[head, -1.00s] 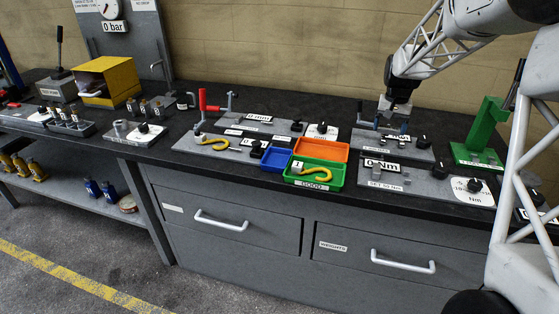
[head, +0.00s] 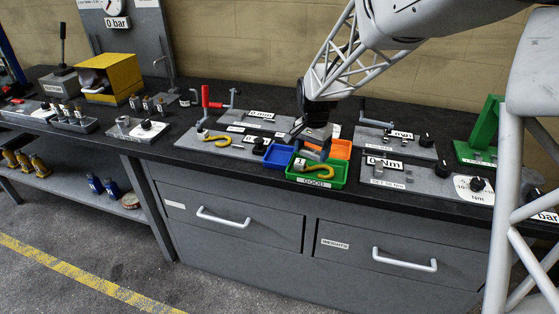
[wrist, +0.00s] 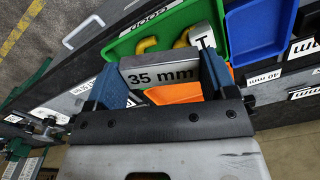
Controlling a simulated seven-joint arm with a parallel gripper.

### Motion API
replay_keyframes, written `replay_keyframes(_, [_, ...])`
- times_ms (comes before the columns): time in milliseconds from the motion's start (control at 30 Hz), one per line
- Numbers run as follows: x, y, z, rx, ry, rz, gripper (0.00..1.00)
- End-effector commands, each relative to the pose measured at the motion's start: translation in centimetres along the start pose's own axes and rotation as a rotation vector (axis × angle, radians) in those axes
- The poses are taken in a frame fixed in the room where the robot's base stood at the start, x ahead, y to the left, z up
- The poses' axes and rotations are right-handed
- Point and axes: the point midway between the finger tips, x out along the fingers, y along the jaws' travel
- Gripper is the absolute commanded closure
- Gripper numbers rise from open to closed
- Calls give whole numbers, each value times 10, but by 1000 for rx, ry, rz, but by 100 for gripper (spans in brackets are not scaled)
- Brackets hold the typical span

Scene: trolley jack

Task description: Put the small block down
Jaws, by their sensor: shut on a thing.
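The small block (wrist: 165,72) is a grey piece marked "35 mm" in the wrist view. My gripper (wrist: 163,66) has its two blue fingers shut on the block's two ends. In the head view my gripper (head: 314,148) is over the small trays, and the block is mostly hidden there. In the wrist view the block overlaps the border between the green tray (wrist: 122,46) and the orange tray (wrist: 178,93). I cannot tell whether it touches either tray.
The green tray, labelled GOOD, holds a yellow hook (head: 318,170) with a tag. A blue tray (head: 277,156) stands to its left. Grey gauge plates flank the trays, one with another yellow hook (head: 217,140). A green stand (head: 487,130) is at the right.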

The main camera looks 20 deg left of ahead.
Motion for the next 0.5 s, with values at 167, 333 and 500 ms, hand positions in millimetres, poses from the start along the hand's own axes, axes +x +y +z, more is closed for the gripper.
replay_keyframes(167, [7,-16,38,34,-1,1,52])
replay_keyframes(333, [11,-25,60,60,0,-1,52])
replay_keyframes(500, [13,-28,69,72,0,0,52])
